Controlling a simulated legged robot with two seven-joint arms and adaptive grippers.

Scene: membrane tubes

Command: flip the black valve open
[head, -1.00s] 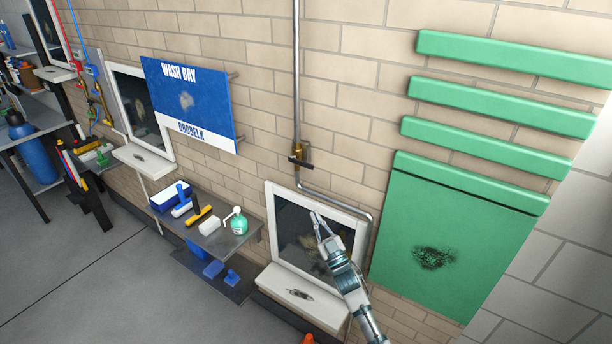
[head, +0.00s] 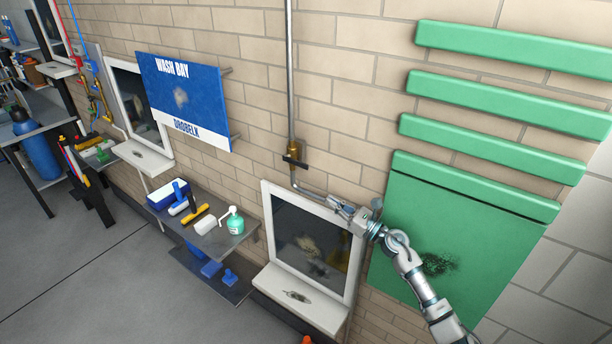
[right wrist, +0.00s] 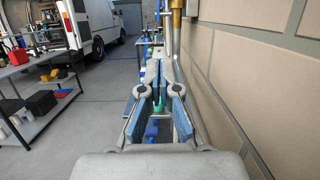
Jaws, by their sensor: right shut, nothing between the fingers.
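The black valve handle (head: 294,162) sits crosswise on a brass valve body (head: 293,148) on the vertical wall pipe. In the right wrist view the brass body (right wrist: 177,12) shows at the top edge, beyond and a little right of the fingers. My right gripper (head: 333,202) is shut and empty, below and to the right of the handle, by the bend of the pipe. It does not touch the handle. In the right wrist view my right gripper (right wrist: 158,68) points along the wall. My left gripper is not in view.
A white-framed panel with a ledge (head: 310,310) is below the pipe. Green padded panels (head: 470,215) cover the wall at right. A shelf (head: 222,240) with brushes and a green bottle (head: 235,220) stands left. The wall around the valve is clear.

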